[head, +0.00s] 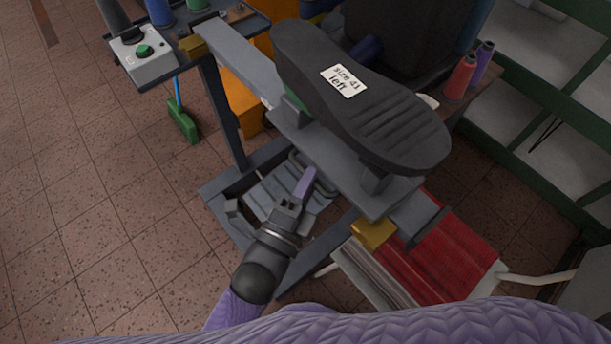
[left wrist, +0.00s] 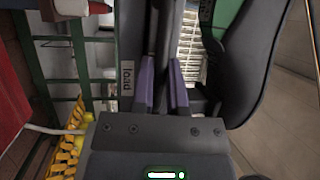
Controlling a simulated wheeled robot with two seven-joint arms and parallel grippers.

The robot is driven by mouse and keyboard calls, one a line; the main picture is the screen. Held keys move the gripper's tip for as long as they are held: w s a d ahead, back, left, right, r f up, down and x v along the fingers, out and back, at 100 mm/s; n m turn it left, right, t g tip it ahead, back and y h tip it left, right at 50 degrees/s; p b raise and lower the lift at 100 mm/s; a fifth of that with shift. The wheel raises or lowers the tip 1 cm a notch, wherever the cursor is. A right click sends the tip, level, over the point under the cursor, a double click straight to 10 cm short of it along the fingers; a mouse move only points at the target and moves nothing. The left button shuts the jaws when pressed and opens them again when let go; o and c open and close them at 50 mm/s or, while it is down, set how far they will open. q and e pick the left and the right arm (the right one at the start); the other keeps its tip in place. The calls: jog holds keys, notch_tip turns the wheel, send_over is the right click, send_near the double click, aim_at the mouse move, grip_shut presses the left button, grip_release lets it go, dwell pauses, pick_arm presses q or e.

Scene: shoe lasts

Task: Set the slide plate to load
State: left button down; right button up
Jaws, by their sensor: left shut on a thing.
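The slide plate (head: 322,150) is a long grey plate lying along the grey frame. A large black shoe sole (head: 385,120) labelled "size 41 left" is above it. My left gripper (head: 308,178), with purple fingers, is at the plate's near long edge. A "load" label (left wrist: 127,78) shows on a grey part left of the fingers. My right gripper is not in view.
Yellow blocks (head: 373,233) sit by the frame's ends. A control box with a green knob (head: 145,50) is at upper left. A red woven seat (head: 440,262) stands close at lower right, and green shelves (head: 545,95) at right. The tiled floor at left is mostly free.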

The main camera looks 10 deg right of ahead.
pick_arm(q)
jog(key=c, duration=0.7)
grip_release()
jog(key=shift+o, duration=0.2)
jog(key=v, duration=1)
jog(key=shift+p, duration=0.35)
